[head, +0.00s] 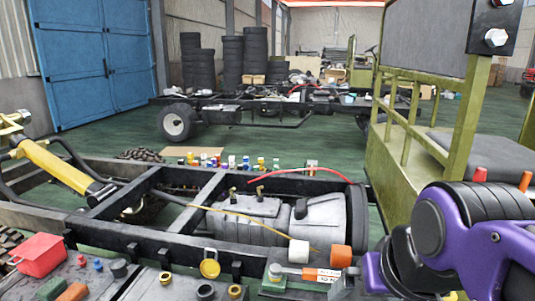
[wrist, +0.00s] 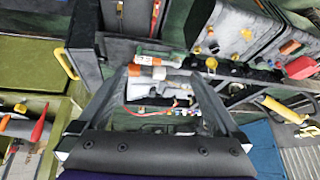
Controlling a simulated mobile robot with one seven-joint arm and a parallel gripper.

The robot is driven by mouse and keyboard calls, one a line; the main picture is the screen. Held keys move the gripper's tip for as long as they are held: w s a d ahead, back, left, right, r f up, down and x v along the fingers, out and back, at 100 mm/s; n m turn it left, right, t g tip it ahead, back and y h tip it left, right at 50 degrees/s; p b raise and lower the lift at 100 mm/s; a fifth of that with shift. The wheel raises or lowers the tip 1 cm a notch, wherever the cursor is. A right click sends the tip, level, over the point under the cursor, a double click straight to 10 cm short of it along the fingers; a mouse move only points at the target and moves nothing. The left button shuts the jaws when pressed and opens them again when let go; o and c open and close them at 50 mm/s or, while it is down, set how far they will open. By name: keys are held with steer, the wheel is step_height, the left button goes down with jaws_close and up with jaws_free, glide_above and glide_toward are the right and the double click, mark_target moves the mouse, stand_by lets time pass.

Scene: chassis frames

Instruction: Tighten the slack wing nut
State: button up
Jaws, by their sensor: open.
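I cannot pick out the slack wing nut for certain. Small brass-coloured fittings (head: 260,191) stand on the grey tank (head: 325,221) inside the chassis frame in the head view, too small to tell their shape. My gripper shows in the wrist view (wrist: 160,78) with its two dark fingers spread apart and nothing clasped between them. In the head view my purple arm fills the lower right, and its end is beside the near chassis rail. An orange-and-white piece (wrist: 147,72) is seen between the fingertips in the wrist view; I cannot tell its distance.
A red bin (head: 38,254) is at the left. A green cab frame (head: 407,165) rises close on the right.

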steer(key=shift+s+a+f+n, duration=0.4)
steer(key=shift+f, duration=0.15)
stand_by(0.9)
